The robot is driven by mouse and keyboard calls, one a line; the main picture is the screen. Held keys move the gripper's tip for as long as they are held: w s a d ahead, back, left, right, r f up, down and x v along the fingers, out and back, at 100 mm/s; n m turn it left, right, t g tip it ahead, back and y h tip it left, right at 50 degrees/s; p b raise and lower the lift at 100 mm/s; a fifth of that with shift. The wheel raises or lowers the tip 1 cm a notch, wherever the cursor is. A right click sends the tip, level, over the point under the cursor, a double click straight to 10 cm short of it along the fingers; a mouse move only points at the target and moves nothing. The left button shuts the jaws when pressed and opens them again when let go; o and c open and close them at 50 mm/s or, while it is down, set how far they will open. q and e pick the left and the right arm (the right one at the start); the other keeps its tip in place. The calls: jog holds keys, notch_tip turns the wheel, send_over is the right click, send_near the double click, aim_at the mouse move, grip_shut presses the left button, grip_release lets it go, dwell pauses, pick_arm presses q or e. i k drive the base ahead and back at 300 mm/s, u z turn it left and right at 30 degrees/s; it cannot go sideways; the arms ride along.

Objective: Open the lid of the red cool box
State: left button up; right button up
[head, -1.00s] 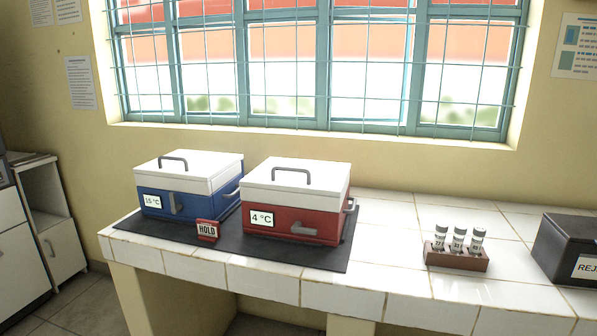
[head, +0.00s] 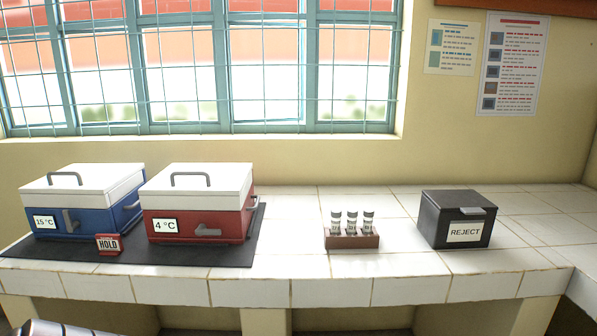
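The red cool box (head: 215,228) stands on a dark mat at the left of the tiled counter. Its white lid (head: 190,188) is closed, with a grey handle (head: 190,176) on top. Its front carries a "4 °C" label (head: 165,226) and a grey latch (head: 208,231). Another grey fitting shows on its right side. Neither of my grippers can be made out in the head view.
A blue cool box (head: 98,221) labelled 15 °C stands left of the red one. A red HOLD sign (head: 109,244) stands in front. A rack (head: 352,241) with three vials and a black REJECT box (head: 482,221) are to the right. Bare tiles lie between.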

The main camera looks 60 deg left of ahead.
aim_at(180, 185)
jog(key=z, duration=0.5)
jog(key=i, duration=0.45)
jog(key=u, duration=2.3)
